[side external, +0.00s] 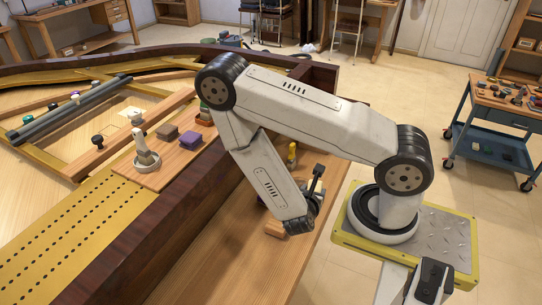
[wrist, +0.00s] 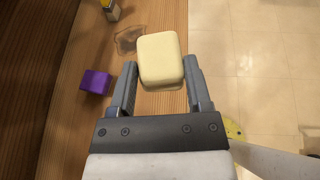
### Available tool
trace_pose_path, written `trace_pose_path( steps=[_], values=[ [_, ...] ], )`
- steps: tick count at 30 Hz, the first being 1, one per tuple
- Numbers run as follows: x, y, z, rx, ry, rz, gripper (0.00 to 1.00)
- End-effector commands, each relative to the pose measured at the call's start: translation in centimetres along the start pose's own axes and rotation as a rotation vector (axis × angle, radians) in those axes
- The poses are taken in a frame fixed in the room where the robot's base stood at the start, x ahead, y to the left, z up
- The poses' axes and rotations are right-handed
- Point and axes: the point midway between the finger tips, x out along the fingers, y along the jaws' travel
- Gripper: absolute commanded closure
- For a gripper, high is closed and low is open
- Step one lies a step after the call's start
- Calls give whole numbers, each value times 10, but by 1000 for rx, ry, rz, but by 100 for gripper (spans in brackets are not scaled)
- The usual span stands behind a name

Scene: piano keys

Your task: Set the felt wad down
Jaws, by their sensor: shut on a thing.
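My gripper (wrist: 160,75) is shut on a cream, rounded block, which I take to be the felt wad (wrist: 160,58). In the wrist view the wad sits between the two grey fingers, over the wooden bench top near its right edge. A darker patch shows on the wood beside it. Whether the wad touches the wood or hangs above it, I cannot tell.
A purple block (wrist: 95,82) lies on the bench left of my gripper. A small yellow-topped item (wrist: 111,10) stands farther off. A dark wooden rim (side external: 160,235) separates the bench top (side external: 235,265) from the piano frame. Grey and purple blocks (side external: 190,140) sit on a board there.

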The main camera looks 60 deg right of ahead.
Motion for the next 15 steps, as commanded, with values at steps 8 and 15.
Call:
trace_pose_path(
  steps=[8, 15],
  values=[
    [-33, 22, -12, -25, 1, 68, 91],
    [-63, 34, -24, -46, 0, 119, 91]
  ],
)
